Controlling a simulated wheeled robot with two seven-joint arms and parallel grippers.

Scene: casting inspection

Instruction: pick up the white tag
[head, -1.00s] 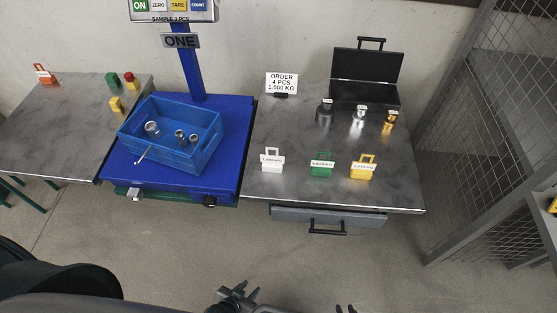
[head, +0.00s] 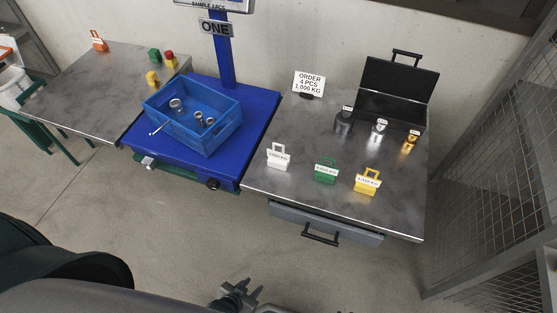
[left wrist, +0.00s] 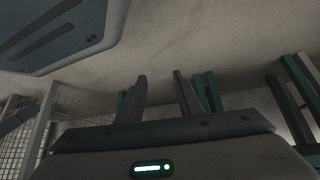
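The white tag (head: 278,157), with a handle loop and a printed label, stands upright on the grey table (head: 300,205) near its front left corner. A green tag (head: 326,172) and a yellow tag (head: 367,182) stand to its right. My left gripper (head: 248,298) is low at the bottom of the head view, in front of the table and well apart from the white tag. In the left wrist view its two fingers (left wrist: 160,98) are spread with nothing between them. My right gripper cannot be made out at the bottom edge.
A blue crate (head: 208,138) holding metal parts sits on the blue scale (head: 258,108), left of the table. Several small weights and an open black case (head: 400,92) are behind the tags. A drawer handle (head: 320,236) juts from the table front. A mesh fence (head: 480,170) stands right.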

